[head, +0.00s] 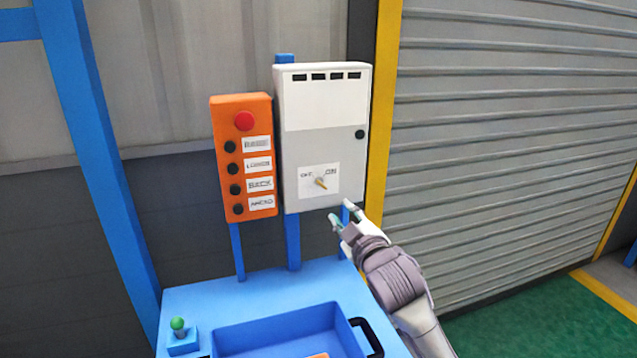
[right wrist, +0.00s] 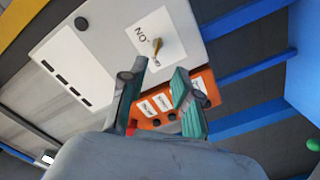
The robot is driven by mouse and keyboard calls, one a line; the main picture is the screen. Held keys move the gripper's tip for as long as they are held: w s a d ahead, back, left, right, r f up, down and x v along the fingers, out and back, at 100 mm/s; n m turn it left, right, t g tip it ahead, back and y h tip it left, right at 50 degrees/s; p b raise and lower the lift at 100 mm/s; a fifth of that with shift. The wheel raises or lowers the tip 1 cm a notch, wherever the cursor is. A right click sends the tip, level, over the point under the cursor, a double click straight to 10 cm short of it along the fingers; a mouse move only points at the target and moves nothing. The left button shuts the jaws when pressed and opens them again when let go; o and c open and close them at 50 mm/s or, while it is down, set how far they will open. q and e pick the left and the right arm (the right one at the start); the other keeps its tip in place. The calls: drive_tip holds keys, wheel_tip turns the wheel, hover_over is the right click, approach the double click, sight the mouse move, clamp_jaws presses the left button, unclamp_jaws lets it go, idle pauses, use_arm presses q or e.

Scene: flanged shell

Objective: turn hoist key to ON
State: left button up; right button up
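The hoist key (head: 321,183) is a small brass-coloured piece on a white label (head: 331,169) low on the white control box (head: 325,115). The label reads OFF at its left and ON at its right. The key slants down and to the right; I cannot tell which setting it is at. It also shows in the right wrist view (right wrist: 157,46), just beyond the fingertips. My right gripper (head: 341,212) is open and empty, below and to the right of the key, apart from it. Its two green-padded fingers (right wrist: 160,72) stand apart in the right wrist view. My left gripper is not in view.
An orange button box (head: 243,150) with a red button (head: 244,121) and several black buttons stands just left of the white box. Below is a blue bench (head: 190,300) with a tray and a green-knobbed lever (head: 177,324). A yellow post (head: 383,90) stands to the right.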

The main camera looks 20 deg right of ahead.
sight(324, 188)
drive_tip(key=w+p, duration=0.1)
drive_tip(key=w, duration=0.6)
drive_tip(key=w+p, duration=0.1)
drive_tip(key=w, duration=0.3)
drive_tip(key=shift+w+a+r+p, duration=0.1)
drive_tip(key=shift+a+r+p, duration=0.1)
drive_tip(key=shift+r+p, duration=0.15)
drive_tip(key=shift+w+f, duration=0.15)
drive_tip(key=shift+w, duration=0.35)
drive_tip(key=c, duration=0.6)
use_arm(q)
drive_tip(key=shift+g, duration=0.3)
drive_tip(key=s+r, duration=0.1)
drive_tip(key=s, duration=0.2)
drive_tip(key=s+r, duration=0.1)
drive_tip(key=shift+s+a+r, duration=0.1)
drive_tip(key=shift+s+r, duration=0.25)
